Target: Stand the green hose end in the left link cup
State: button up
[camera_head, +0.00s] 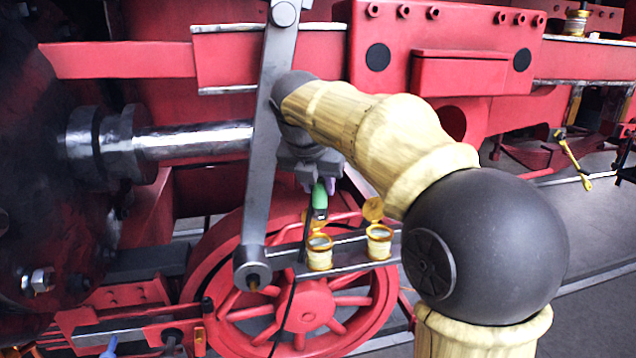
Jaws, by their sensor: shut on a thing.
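My gripper (319,185) points down at the end of my arm, in the middle of the head view. It is shut on the green hose end (320,195), which hangs upright below the fingers with a dark lower part. A dark hose runs down from it. The left link cup (319,254) is a small brass-rimmed cup with a pale body, on a grey link bar. The hose end is above this cup and appears apart from it. The right link cup (379,243) stands beside it with its yellow lid (373,209) raised.
The grey link bar (350,257) carries both cups. A slanted grey lever (264,150) stands close left of my gripper. A red spoked wheel (305,305) is behind and below. A shiny piston rod (195,140) lies to the left, a red frame (440,50) above.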

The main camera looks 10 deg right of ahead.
aim_at(318, 201)
jog(key=shift+f+b, duration=1.9)
jog(key=shift+f, duration=0.3)
jog(key=shift+f+b, duration=2.1)
jog(key=shift+f, duration=0.55)
jog(key=o, duration=1.2)
jog(key=v, duration=1.7)
jog(key=shift+s+a+r+p, duration=0.1)
jog(key=shift+s+r+p, duration=0.05)
jog(key=shift+p, duration=0.2)
